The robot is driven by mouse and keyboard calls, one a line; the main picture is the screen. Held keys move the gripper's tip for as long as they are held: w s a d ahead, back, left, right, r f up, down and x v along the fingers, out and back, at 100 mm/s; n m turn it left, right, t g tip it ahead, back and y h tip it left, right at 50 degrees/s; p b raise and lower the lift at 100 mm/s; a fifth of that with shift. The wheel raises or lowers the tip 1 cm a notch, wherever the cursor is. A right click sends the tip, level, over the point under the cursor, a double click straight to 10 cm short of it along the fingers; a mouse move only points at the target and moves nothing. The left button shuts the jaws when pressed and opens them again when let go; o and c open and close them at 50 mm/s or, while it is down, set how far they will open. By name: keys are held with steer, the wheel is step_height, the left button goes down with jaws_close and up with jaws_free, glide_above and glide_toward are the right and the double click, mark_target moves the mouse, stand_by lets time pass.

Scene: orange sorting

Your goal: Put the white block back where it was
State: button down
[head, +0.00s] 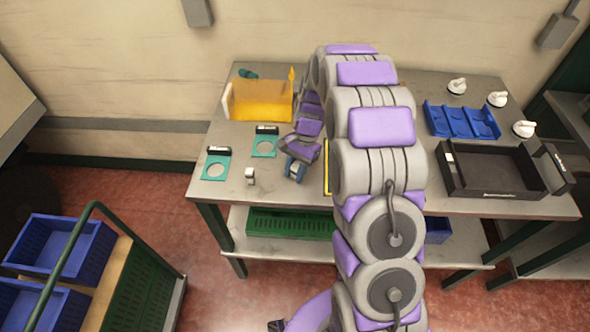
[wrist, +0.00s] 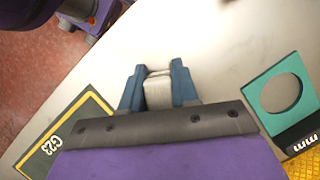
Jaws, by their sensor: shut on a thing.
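My gripper (head: 294,173) is low over the left half of the table, left of my arm's large links. In the wrist view, its two blue fingers (wrist: 156,70) are shut on a white block (wrist: 158,93), one on each side. The head view barely shows the held block. I cannot tell whether it touches the table. A separate small white block (head: 250,176) stands on the table left of my gripper, near the front edge. A dark green mat with a yellow border, marked G23 (wrist: 65,135), lies beside my gripper; my arm mostly hides it in the head view.
Two teal plates with round holes (head: 215,164) (head: 265,143) lie on the left of the table (head: 222,188). A yellow bin (head: 262,101) stands behind them. A blue tray (head: 462,121), white knobbed items (head: 524,129) and a black tray (head: 495,172) are at the right.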

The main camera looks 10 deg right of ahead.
steer(key=shift+f, duration=0.2)
steer(key=c, duration=0.8)
jaws_free()
steer(key=shift+o, duration=0.5)
steer(key=o, duration=0.3)
steer(key=shift+r, duration=0.1)
steer(key=shift+r+p, duration=2.2)
steer(key=shift+r, duration=1.75)
